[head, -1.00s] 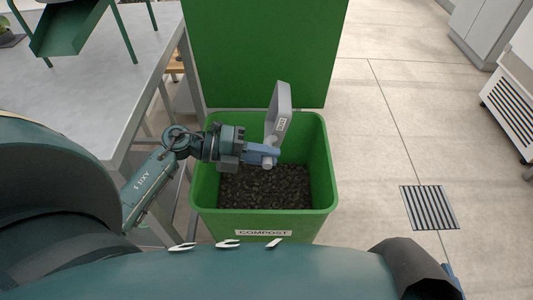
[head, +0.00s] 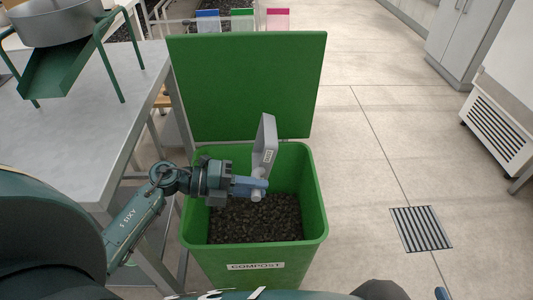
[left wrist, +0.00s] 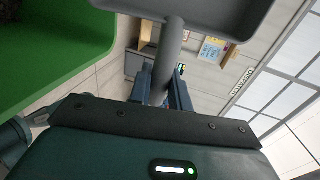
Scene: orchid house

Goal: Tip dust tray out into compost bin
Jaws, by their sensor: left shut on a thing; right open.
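The grey dust tray (head: 265,143) is tipped up on its side above the open compost bin (head: 314,205). My left gripper (head: 256,187) is shut on the tray's handle, over the bin's opening. In the left wrist view the tray (left wrist: 222,18) shows at the top, with its round handle (left wrist: 168,58) running down between my fingers. The green bin holds dark compost (head: 255,220), and its lid (head: 247,85) stands open behind it. The part of the tray's inside that I see in the wrist view looks bare. My right gripper is not in view.
A grey metal table (head: 95,125) stands close on the left of the bin. A green stand with a chute (head: 62,68) and a round grey pan (head: 55,8) are on it. A floor grate (head: 421,229) lies on the right. The floor between is clear.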

